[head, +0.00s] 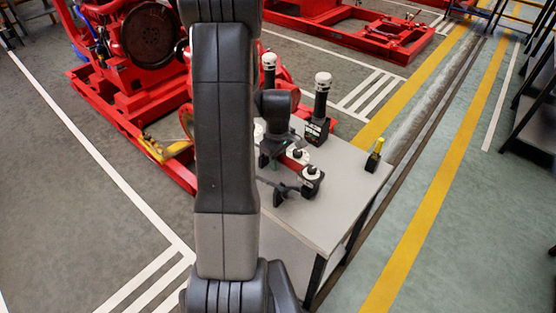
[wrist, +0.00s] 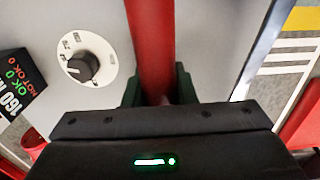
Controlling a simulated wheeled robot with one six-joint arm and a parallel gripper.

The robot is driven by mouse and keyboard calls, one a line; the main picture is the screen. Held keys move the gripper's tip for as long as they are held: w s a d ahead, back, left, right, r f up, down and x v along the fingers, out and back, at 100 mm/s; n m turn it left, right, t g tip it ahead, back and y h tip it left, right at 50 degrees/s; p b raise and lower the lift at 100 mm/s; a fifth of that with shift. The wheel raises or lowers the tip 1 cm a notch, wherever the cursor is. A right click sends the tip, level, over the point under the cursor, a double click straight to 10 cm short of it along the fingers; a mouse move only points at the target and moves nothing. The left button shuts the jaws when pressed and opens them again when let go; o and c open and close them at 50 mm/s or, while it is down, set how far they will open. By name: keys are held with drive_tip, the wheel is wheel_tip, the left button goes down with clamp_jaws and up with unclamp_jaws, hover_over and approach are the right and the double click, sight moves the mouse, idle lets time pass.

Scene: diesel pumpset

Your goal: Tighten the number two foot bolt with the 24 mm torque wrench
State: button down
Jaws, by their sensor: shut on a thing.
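My gripper (head: 285,155) is low over the grey table, partly hidden behind my own arm in the head view. In the wrist view its dark green fingers (wrist: 157,95) are closed on both sides of a red bar (wrist: 150,40). The bar runs away from the fingers to the top edge; it looks like a tool's handle, but no size mark shows, so I cannot tell if it is the 24 mm torque wrench. A red piece (head: 299,157) also shows beside the gripper in the head view. The number two foot bolt cannot be made out.
The table (head: 345,185) carries a black unit with a white-capped post (head: 321,105), a dial block (head: 311,178) and a small yellow-topped item (head: 374,155). A white dial (wrist: 83,62) is left of the bar. The red pumpset (head: 135,95) stands left; floor is clear front left.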

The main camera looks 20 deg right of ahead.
drive_tip(key=shift+f+b, duration=0.75)
drive_tip(key=shift+f, duration=0.2)
drive_tip(key=c, duration=1.1)
unclamp_jaws()
wheel_tip(320, 180, up, 14)
drive_tip(key=shift+f, duration=0.1)
wheel_tip(320, 180, down, 14)
drive_tip(key=shift+r, duration=0.35)
idle(0.4)
